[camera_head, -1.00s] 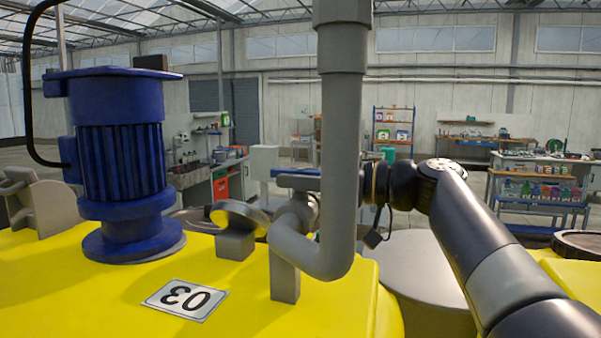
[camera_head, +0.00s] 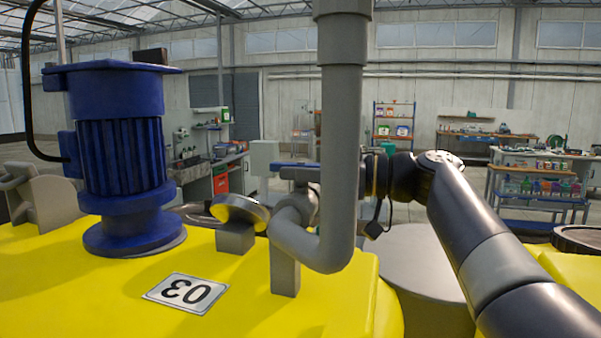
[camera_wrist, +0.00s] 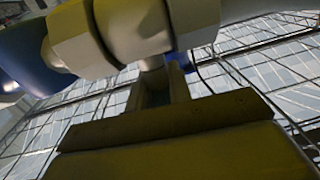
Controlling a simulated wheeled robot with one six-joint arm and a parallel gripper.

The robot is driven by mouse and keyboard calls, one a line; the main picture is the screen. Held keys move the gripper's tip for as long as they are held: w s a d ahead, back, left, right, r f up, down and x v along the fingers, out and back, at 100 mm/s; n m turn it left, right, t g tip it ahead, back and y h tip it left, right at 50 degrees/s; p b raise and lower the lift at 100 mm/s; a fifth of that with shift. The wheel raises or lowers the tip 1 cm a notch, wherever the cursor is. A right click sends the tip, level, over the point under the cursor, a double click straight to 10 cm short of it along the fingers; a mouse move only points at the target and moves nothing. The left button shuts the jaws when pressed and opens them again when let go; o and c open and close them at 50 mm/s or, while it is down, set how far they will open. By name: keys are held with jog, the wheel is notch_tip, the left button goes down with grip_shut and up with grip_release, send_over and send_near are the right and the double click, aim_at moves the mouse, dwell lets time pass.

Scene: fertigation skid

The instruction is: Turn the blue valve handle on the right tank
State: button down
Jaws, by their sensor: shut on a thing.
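The blue valve handle (camera_head: 290,164) shows in the head view as a short, nearly level bar above a grey valve body (camera_head: 296,208), left of the upright grey pipe. Its right end passes behind that pipe. My arm reaches in from the right, and my gripper is hidden behind the pipe in this view. In the wrist view, my gripper (camera_wrist: 157,82) has its two fingers close around a dark bluish piece, which fits the handle. A bit of blue (camera_wrist: 184,64) shows beyond the right finger. The exact contact is too dark to tell.
The upright grey pipe (camera_head: 340,130) stands close beside my wrist. Pale pipe fittings (camera_wrist: 135,35) fill the top of the wrist view. Benches stand far behind.

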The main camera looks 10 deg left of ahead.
jog(key=n+g+p, duration=0.1)
jog(key=n+g, duration=0.1)
jog(key=g, duration=0.1)
jog(key=shift+r+g, duration=0.15)
jog(key=shift+g, duration=0.25)
jog(key=shift+n+g, duration=0.7)
jog(key=c, duration=1.4)
grip_release()
jog(key=shift+o, duration=0.2)
jog(key=shift+d, duration=0.1)
jog(key=b+v, duration=0.1)
jog(key=v, duration=0.9)
jog(key=shift+d, duration=0.3)
